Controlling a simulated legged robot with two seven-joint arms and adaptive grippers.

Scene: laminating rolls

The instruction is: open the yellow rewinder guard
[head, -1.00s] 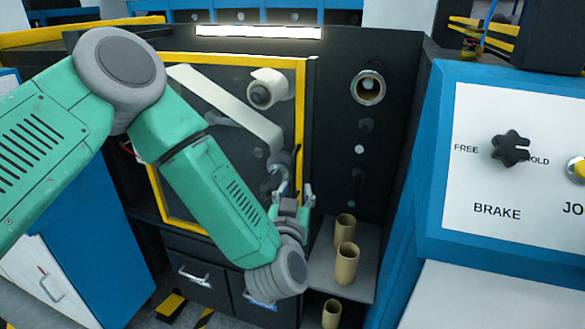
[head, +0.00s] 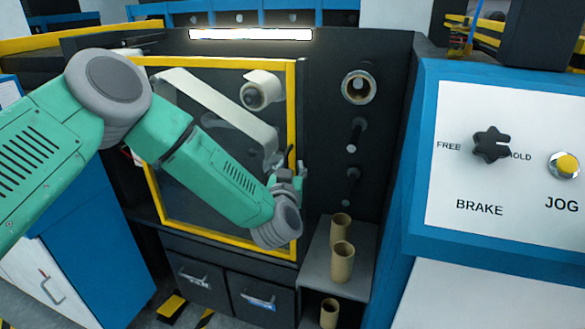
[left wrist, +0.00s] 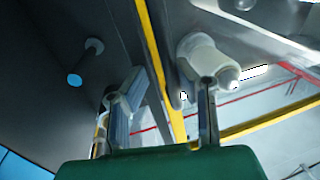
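The yellow rewinder guard (head: 292,100) is a clear panel in a yellow frame. It looks closed over the front of the dark machine. A dark upright handle (head: 291,155) shows at its right edge. My left gripper (head: 287,170) is at this edge, by the lower part of the handle. In the left wrist view its two fingers (left wrist: 165,100) stand apart, with the yellow frame edge and a dark handle bar (left wrist: 171,85) between or just beyond them. I cannot tell whether either finger touches the handle. My right gripper is not in view.
Right of the guard, dark spindles (head: 355,130) and a cored shaft (head: 360,87) stick out. A grey shelf (head: 322,262) holds cardboard cores (head: 342,262). A blue control panel with a brake knob (head: 491,146) stands at right. Drawers (head: 257,298) lie below.

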